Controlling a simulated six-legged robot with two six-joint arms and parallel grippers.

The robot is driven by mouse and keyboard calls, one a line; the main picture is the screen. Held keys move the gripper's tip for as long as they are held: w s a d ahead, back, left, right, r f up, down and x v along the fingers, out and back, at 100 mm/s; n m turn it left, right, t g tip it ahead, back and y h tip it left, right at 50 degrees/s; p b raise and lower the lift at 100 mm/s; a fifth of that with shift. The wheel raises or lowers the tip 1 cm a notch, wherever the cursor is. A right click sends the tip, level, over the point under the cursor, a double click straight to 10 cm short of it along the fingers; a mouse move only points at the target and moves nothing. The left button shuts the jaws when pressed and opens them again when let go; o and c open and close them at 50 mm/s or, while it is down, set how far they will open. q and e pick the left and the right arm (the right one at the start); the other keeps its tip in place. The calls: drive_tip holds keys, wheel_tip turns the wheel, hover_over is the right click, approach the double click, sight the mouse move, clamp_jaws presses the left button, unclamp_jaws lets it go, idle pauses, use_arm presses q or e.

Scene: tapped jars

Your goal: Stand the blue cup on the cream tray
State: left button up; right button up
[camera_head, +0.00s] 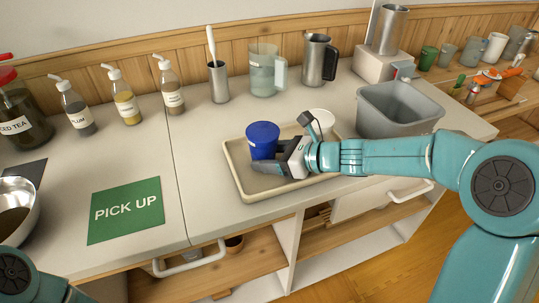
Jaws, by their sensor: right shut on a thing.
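The blue cup (262,137) is upright, over the left part of the cream tray (238,181). My right gripper (270,163) comes in from the right and is shut on the blue cup, with a finger across its lower front. The gripper hides the cup's base, so I cannot tell whether it touches the tray. My left gripper is out of view; only part of my left arm shows at the bottom left corner.
A white cup (321,121) stands on the tray behind my right gripper, partly hidden. A grey bin (400,112) is right of the tray. A green PICK UP mat (126,211) lies at left. Pitchers (319,62) and bottles (170,92) line the back.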

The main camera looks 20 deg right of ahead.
drive_tip(key=shift+f, duration=0.1)
drive_tip(key=o, duration=1.1)
drive_tip(key=shift+o, duration=0.2)
drive_tip(key=shift+p+v, duration=1.5)
drive_tip(key=shift+v, duration=2.5)
drive_tip(key=p+v, duration=0.1)
drive_tip(key=v, duration=1.5)
drive_tip(key=shift+p, duration=0.3)
